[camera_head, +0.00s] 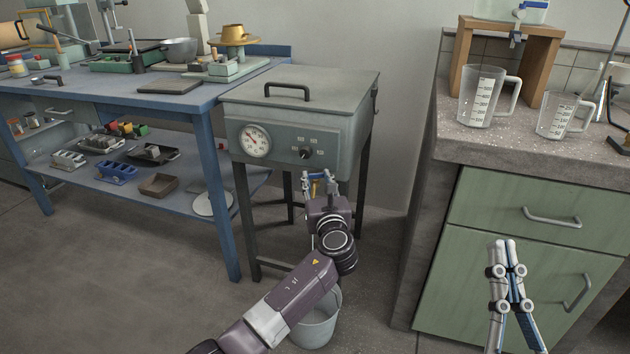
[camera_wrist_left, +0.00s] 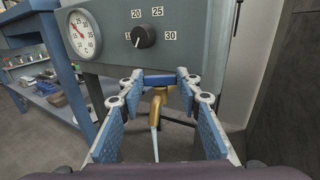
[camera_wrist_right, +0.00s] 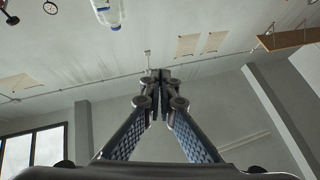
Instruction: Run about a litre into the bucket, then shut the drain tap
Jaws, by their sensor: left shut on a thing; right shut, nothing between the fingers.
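The brass drain tap (camera_wrist_left: 158,100) sits under the grey tank (camera_head: 296,118), with a blue lever (camera_wrist_left: 160,81) on top. A thin pale stream (camera_wrist_left: 155,142) hangs below its spout. My left gripper (camera_head: 318,181) is at the tap, shut on the lever; its fingers also show in the left wrist view (camera_wrist_left: 160,84). The bucket (camera_head: 318,328) stands on the floor below, partly hidden by my left arm; its water level cannot be seen. My right gripper (camera_head: 509,245) is shut and empty in front of the green cabinet; it also shows in the right wrist view (camera_wrist_right: 160,76).
The tank front carries a round gauge (camera_head: 254,140) and a knob (camera_head: 306,153). A blue bench (camera_head: 150,100) with tools and a lower shelf stands left. On the right, a stone counter (camera_head: 480,142) holds two measuring jugs and a wooden stand. Floor at left is clear.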

